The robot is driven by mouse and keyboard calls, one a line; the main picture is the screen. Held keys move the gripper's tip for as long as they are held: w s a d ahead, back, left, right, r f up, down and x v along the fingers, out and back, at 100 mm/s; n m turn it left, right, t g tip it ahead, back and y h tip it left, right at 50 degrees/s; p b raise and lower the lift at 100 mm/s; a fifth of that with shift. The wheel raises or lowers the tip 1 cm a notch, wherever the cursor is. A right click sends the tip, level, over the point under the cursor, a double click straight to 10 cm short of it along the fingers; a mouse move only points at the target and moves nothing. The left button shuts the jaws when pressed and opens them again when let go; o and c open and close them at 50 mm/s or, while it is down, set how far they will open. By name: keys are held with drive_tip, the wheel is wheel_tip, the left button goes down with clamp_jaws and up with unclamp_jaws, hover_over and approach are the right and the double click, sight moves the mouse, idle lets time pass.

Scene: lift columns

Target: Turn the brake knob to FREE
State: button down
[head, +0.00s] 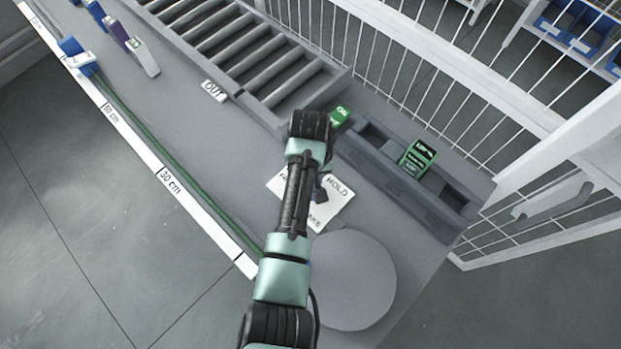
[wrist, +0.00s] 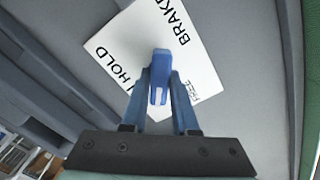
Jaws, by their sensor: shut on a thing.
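The brake plate (head: 340,208) is a white square on the grey bench; HOLD reads at its upper right corner, and my arm hides much of it. In the wrist view the plate (wrist: 115,55) shows BRAKE at the upper right and HOLD at the left. The blue knob (wrist: 159,62) stands over the plate's middle, with a pale slotted mark on its near end. My gripper (wrist: 160,82) is shut on the knob, one finger on each side.
A round grey disc (head: 352,280) lies beside the plate. A grey tray (head: 390,178) holds a green labelled block (head: 417,158); another green block (head: 340,115) is near its end. A roller conveyor (head: 235,45) and a white wire fence (head: 400,65) stand behind.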

drive_tip(key=shift+n, duration=1.3)
drive_tip(key=shift+p, duration=0.3)
drive_tip(key=n+p, duration=0.1)
drive_tip(key=n, duration=0.1)
drive_tip(key=shift+r+n, duration=0.1)
drive_tip(key=shift+n, duration=1.5)
drive_tip(key=c, duration=0.6)
unclamp_jaws()
drive_tip(key=shift+o, duration=0.2)
wheel_tip(320, 180, up, 9)
drive_tip(key=p, duration=0.9)
